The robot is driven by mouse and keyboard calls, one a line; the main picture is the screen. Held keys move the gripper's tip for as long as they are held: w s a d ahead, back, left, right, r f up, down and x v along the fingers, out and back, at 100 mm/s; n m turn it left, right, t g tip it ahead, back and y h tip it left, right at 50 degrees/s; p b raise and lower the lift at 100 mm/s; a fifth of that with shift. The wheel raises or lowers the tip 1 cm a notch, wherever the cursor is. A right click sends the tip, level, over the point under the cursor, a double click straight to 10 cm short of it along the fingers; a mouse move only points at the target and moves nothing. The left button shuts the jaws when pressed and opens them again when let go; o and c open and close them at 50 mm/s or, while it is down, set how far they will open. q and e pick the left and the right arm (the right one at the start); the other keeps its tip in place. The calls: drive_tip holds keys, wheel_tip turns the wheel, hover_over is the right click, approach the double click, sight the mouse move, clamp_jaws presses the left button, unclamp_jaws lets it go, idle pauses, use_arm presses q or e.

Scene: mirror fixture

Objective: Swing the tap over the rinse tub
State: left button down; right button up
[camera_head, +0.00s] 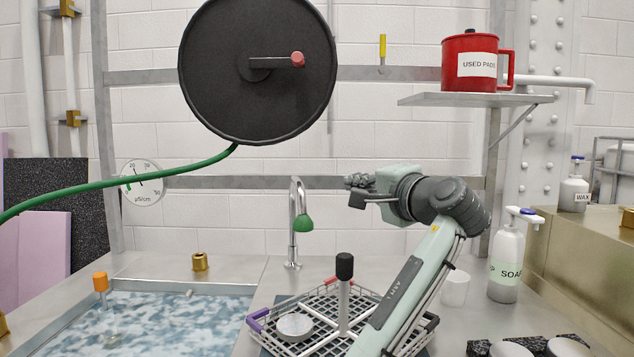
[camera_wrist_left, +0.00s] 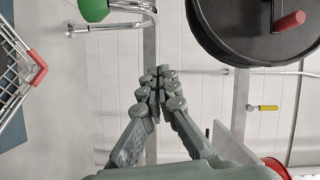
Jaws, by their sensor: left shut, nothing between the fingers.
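The chrome tap (camera_head: 294,225) stands on the steel counter behind the wire basket. Its curved spout ends in a green nozzle (camera_head: 303,223), which points down on the right side of the post, away from the tub. The tub (camera_head: 240,291), filled with mottled blue-white water, lies to the left of the tap. My left gripper (camera_head: 352,184) is shut and empty, up and to the right of the tap and apart from it. In the left wrist view its fingertips (camera_wrist_left: 160,78) are together, with the spout (camera_wrist_left: 130,8) and green nozzle (camera_wrist_left: 93,8) at the upper left.
A wire basket (camera_head: 262,318) with a dish and a black-topped post stands in front of the tap, partly behind my left arm. A black hose reel (camera_head: 255,105) with a green hose hangs above. A soap bottle (camera_head: 506,262) and white cup (camera_head: 455,288) stand right.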

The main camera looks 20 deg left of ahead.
sight(301, 183)
use_arm(q)
drive_tip(key=w+a+f+p, duration=0.1)
drive_tip(key=w+a, duration=0.4)
drive_tip(key=a, duration=0.5)
drive_tip(key=shift+w+p, duration=0.2)
drive_tip(key=shift+p, duration=0.4)
use_arm(e)
drive_tip(key=s+d+f, duration=0.1)
drive_tip(key=s+f, duration=0.2)
drive_tip(key=f, duration=0.4)
drive_tip(key=shift+s+g, duration=0.4)
use_arm(q)
drive_tip(key=shift+s+f, duration=0.1)
drive_tip(key=shift+s+a+m+t+h, duration=0.35)
drive_tip(key=shift+a+m+h, duration=0.05)
drive_tip(key=shift+a+h, duration=0.1)
drive_tip(key=shift+s+a+m+t+h, duration=0.3)
drive_tip(key=shift+a+m+t+h, duration=0.1)
drive_tip(key=shift+a+h, duration=0.1)
drive_tip(key=s+a+m+h, duration=0.1)
drive_tip(key=a, duration=0.8)
drive_tip(key=shift+s+a+t+h, duration=0.4)
drive_tip(key=shift+t, duration=0.05)
